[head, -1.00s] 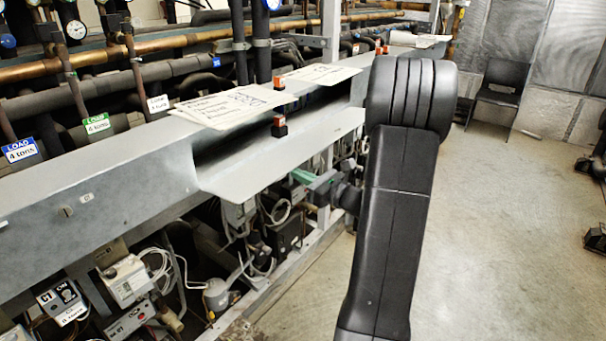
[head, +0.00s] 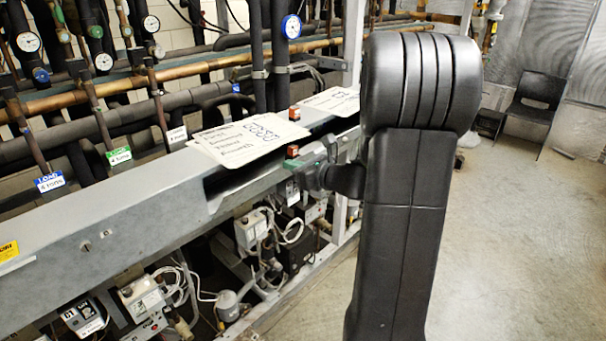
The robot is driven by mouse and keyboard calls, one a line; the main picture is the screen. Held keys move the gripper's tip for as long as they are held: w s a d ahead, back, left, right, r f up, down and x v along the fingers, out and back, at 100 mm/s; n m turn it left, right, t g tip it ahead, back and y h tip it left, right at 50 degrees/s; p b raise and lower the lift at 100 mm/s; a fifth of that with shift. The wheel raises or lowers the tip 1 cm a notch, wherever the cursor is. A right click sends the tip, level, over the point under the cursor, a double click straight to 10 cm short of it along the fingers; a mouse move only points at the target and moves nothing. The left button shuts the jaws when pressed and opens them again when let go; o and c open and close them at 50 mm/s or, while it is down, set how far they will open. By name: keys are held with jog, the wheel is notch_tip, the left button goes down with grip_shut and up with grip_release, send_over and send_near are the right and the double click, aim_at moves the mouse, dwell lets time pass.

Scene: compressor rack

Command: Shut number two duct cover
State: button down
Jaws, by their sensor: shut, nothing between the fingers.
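The duct cover (head: 255,184) is a grey metal flap on the front of the long grey duct (head: 120,215). It now stands steep, close to the line of the duct front, with a narrow dark gap along its top edge. I see no number on it. My gripper (head: 312,170), with green on its fingers, is shut and empty. It is at the outer side of the cover, near its right end. My black arm hides part of the duct to the right, and I cannot tell whether the fingers touch the cover.
Paper sheets (head: 248,138) lie on top of the duct, beside small orange-topped parts (head: 293,151). Pipes and gauges (head: 103,61) stand behind. Wiring and control boxes (head: 250,228) sit below the duct. A black chair (head: 535,108) stands far right; the floor (head: 520,240) is clear.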

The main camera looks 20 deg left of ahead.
jog(key=shift+w+a+r+p, duration=0.25)
jog(key=shift+a+r, duration=0.35)
jog(key=shift+a, duration=0.25)
jog(key=shift+w+a+r+p, duration=0.15)
jog(key=shift+w+a+r, duration=0.1)
jog(key=shift+a+r, duration=0.45)
jog(key=shift+f, duration=0.15)
